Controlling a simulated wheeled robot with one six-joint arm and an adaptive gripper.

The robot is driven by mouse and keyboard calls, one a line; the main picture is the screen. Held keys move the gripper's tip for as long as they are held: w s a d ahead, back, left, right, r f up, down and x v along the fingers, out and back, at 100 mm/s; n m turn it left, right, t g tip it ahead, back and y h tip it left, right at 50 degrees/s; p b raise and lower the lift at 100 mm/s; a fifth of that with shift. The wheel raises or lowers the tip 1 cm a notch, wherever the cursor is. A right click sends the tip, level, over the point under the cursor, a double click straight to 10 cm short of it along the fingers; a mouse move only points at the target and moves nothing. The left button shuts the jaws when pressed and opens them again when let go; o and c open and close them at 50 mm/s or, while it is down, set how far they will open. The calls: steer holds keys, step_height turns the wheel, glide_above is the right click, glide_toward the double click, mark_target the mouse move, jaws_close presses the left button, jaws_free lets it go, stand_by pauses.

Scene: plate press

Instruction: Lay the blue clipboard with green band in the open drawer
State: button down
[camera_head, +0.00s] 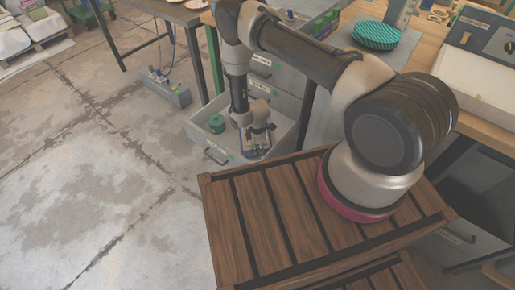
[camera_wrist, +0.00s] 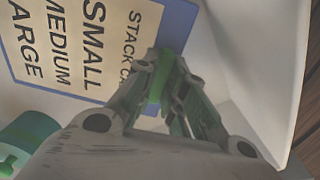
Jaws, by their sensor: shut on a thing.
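The blue clipboard (camera_head: 253,143) is inside the open drawer (camera_head: 196,138), low between its walls. In the wrist view the clipboard (camera_wrist: 178,28) shows its blue edge and a pale sheet with large printed words. My gripper (camera_head: 258,128) reaches down into the drawer. In the wrist view my gripper (camera_wrist: 164,82) is shut on the clipboard at its green band (camera_wrist: 161,80). Whether the clipboard touches the drawer floor cannot be told. Part of it is hidden by my fingers.
A green spool-like thing (camera_head: 216,123) is in the drawer, left of the clipboard; it also shows in the wrist view (camera_wrist: 28,140). The drawer's pale wall (camera_wrist: 262,60) is close on the right there. A slatted wooden crate (camera_head: 245,220) stands in front.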

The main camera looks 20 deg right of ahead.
steer(key=shift+f, duration=0.2)
steer(key=c, duration=1.4)
jaws_free()
